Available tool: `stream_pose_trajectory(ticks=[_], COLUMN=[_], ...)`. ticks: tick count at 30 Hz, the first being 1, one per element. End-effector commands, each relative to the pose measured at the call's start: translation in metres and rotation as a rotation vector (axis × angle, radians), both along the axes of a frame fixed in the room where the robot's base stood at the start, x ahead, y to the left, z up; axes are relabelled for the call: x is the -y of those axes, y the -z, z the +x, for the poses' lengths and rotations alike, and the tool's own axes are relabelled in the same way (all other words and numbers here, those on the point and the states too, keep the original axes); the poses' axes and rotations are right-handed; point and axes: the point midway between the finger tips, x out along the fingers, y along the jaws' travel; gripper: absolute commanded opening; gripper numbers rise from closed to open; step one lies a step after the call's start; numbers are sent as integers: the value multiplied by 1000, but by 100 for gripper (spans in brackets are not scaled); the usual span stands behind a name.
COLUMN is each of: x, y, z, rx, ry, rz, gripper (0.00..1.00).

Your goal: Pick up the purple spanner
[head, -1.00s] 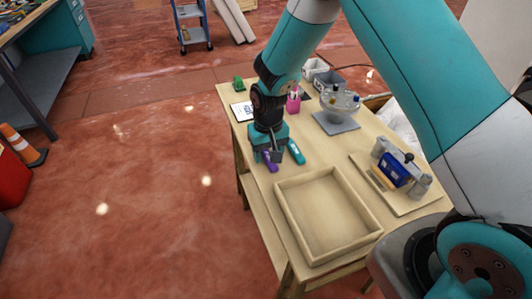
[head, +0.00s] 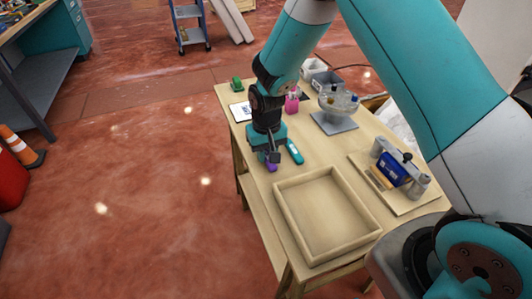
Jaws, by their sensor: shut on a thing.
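The purple spanner (head: 271,167) is at the left side of the wooden table (head: 322,153), and only its near end shows. My gripper (head: 270,157) points down over it and is shut on it. The gripper body hides the rest of the spanner. I cannot tell whether the spanner touches the tabletop or is slightly raised.
A teal tool (head: 295,152) lies just right of the gripper. An empty wooden tray (head: 325,215) sits at the near end. A fixture with a blue block (head: 393,172) is at the right. A clear dispenser part (head: 338,103) and a pink cup (head: 292,104) stand behind.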

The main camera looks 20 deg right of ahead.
Motion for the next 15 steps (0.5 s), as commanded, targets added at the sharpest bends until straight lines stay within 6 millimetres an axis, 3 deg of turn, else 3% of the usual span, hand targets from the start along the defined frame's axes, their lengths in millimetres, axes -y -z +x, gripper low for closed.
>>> stream_pose_trajectory(ticks=[8, 15], x=[0, 0], y=[-42, -107], z=[1, 1], rx=[6, 7], ry=[0, 0], rz=[1, 1], gripper=[0, 0])
